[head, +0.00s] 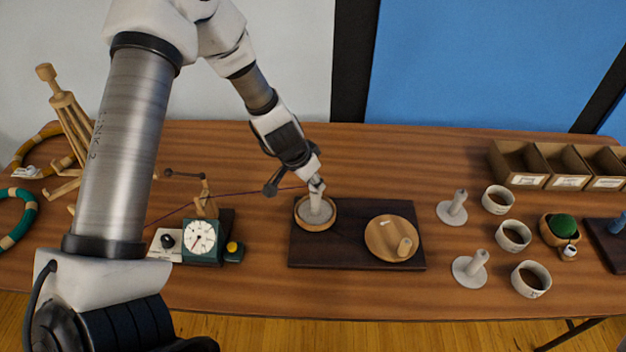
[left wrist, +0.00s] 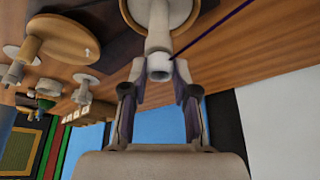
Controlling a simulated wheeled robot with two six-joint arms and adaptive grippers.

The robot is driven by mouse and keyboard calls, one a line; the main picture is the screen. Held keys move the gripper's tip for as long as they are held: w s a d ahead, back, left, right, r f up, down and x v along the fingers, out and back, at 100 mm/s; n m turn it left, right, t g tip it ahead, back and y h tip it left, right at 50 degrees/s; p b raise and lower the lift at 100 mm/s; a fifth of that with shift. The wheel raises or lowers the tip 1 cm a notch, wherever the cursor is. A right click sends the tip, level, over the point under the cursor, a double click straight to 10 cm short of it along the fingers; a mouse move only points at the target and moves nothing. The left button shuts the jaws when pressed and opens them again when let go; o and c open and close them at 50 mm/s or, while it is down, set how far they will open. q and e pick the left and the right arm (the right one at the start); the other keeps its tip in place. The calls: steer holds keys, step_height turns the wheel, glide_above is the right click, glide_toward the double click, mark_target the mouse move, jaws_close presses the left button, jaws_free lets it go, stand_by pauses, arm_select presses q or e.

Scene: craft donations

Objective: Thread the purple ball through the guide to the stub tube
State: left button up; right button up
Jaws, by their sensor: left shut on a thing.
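My left gripper (head: 316,186) is shut on the top of a pale grey tube (head: 318,206). The tube stands upright in a round wooden-rimmed dish (head: 299,218) on a dark board. In the left wrist view the tube's end (left wrist: 160,68) sits between the fingertips (left wrist: 161,76). A thin purple cord (head: 240,203) runs from the left toward the gripper; in the wrist view the cord (left wrist: 215,33) reaches the tube's end. I cannot make out a purple ball. Which piece is the guide is unclear. My right gripper is not in view.
The dark board (head: 352,240) also bears a wooden plate (head: 382,232) with a small peg. Pale stub posts (head: 453,208) and cups (head: 513,236) stand to the right. A green dial box (head: 202,242) and a wooden stand (head: 205,205) are left. Cardboard bins (head: 519,165) stand back right.

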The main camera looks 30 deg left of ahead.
arm_select(q)
steer(key=shift+w+d, duration=0.15)
steer(key=shift+d, duration=0.05)
steer(key=o, duration=0.8)
steer(key=shift+a, duration=0.1)
steer(key=shift+s+r, duration=0.2)
steer(key=shift+r, duration=0.2)
steer(key=shift+s+a+r, duration=0.1)
steer(key=shift+s+a, duration=0.35)
steer(key=shift+s, duration=1.55)
steer(key=shift+s+a, duration=0.5)
steer(key=shift+s, duration=1.45)
steer(key=shift+s+a+r, duration=0.1)
steer(key=shift+s+a, duration=0.35)
steer(key=shift+s, duration=1.55)
